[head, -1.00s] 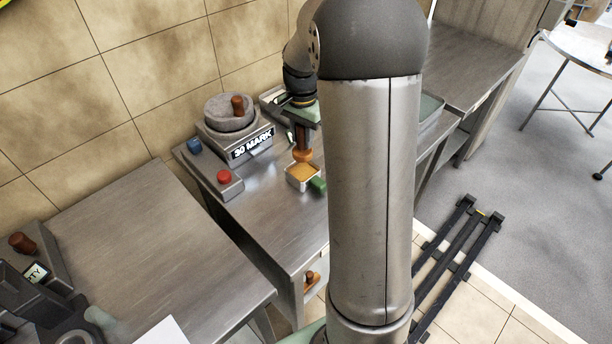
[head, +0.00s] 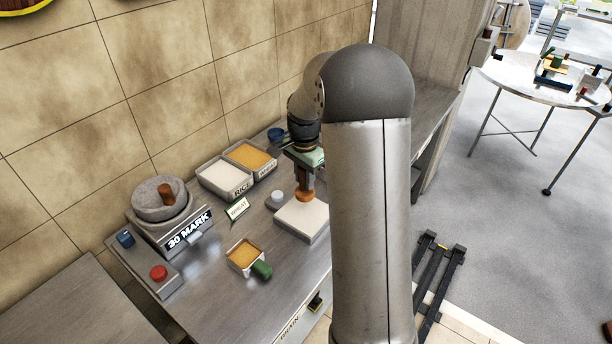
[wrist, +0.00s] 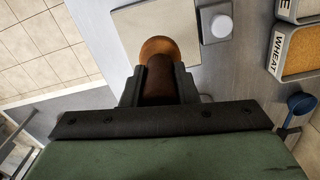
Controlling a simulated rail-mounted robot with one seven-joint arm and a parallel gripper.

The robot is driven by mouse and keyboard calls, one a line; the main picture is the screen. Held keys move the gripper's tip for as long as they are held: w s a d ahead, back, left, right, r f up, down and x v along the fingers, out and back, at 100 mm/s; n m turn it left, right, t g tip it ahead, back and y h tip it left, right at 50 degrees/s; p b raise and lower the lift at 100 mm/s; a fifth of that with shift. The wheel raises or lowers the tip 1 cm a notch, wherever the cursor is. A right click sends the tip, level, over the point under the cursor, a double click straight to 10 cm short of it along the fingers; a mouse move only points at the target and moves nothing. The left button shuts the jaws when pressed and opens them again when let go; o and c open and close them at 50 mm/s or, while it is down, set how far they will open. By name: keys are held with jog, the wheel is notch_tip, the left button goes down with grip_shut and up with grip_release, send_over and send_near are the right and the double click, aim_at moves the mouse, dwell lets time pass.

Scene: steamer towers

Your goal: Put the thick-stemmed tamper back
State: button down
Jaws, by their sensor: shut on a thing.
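My gripper (head: 304,172) is shut on a wooden tamper (head: 304,193), which hangs upright with its orange-brown rounded head down. In the wrist view the gripper (wrist: 158,82) has its two fingers around the thick dark brown stem of the tamper (wrist: 158,50). The tamper's head is over a pale square board (head: 291,222) on the steel counter. The board also shows in the wrist view (wrist: 128,22). I cannot tell whether the head touches the board.
A small white round-topped piece (head: 277,198) stands beside the board. A grain-filled square scoop with a green handle (head: 262,269) lies at front left.

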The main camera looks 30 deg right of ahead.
aim_at(305, 195)
jog(key=shift+w+d, duration=0.1)
jog(key=shift+d, duration=0.15)
jog(key=shift+a, duration=0.1)
jog(key=shift+a, duration=0.1)
jog(key=shift+f+b, duration=0.25)
jog(key=shift+b, duration=0.05)
jog(key=shift+f+b, duration=2)
jog(key=shift+f, duration=0.75)
jog(key=shift+f+b, duration=0.35)
jog(key=shift+f, duration=0.2)
jog(key=c, duration=1.1)
grip_release()
jog(key=shift+o, duration=0.2)
